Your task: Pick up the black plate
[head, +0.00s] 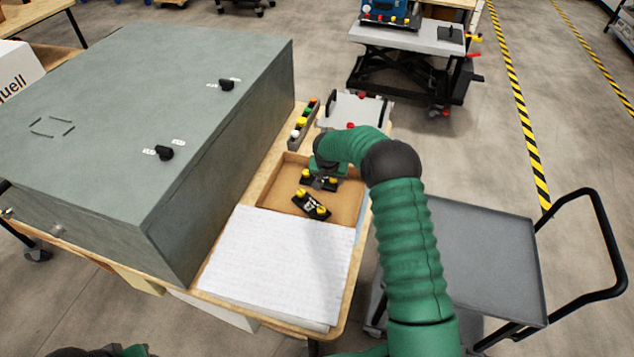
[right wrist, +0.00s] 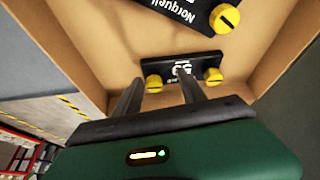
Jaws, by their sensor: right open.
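Two black plates with yellow knobs lie in a shallow cardboard box (head: 348,219). The farther plate (head: 327,186) is under my right gripper (head: 318,180); the nearer plate (head: 312,205) lies slantwise in front of it. In the right wrist view, my right gripper (right wrist: 160,80) is open, its fingers reaching towards a black plate (right wrist: 190,68) between the two yellow knobs. Whether the fingertips touch the plate cannot be told. A second black plate marked "Norquell" (right wrist: 175,8) is partly cut off at the top.
A large grey cabinet (head: 130,100) stands left of the box. White sheets (head: 280,262) lie in front of it. A narrow tray of coloured parts (head: 303,125) and a light panel (head: 352,108) lie behind. A grey cart (head: 480,260) stands to the right.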

